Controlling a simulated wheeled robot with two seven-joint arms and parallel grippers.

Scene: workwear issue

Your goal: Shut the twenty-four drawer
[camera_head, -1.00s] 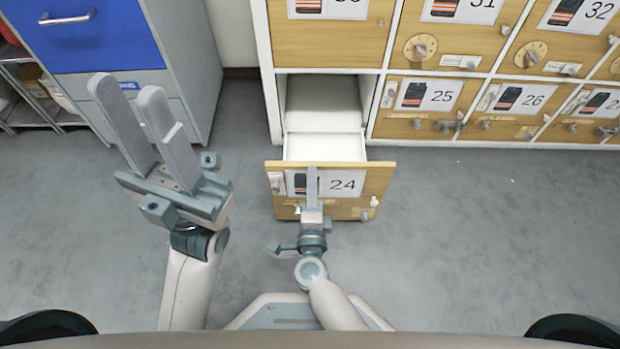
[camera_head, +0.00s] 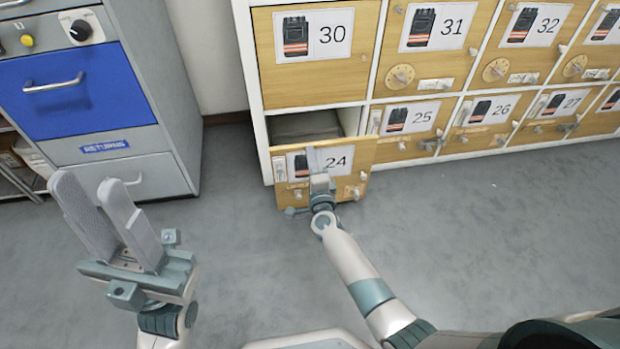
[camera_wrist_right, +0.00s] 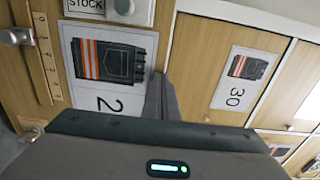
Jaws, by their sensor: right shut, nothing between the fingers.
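The twenty-four drawer (camera_head: 355,172) has a wooden front with a 24 label and a dark vest picture. It stands pulled partly out of the bottom row of the white-framed cabinet, with a gap showing above and behind its front. My right gripper (camera_head: 313,160) is shut and empty, its fingers against or just before the middle of that front. In the right wrist view the shut fingers (camera_wrist_right: 162,97) lie beside the drawer's label (camera_wrist_right: 110,68); contact cannot be told. My left gripper (camera_head: 98,215) is open and empty over the floor at left, away from the drawer.
Drawers 30 (camera_head: 313,45), 25 (camera_head: 411,117) and others around it are closed, several with knobs and latches jutting out. A grey cabinet with a blue returns drawer (camera_head: 80,95) stands at the left. The grey floor (camera_head: 450,240) in front is clear.

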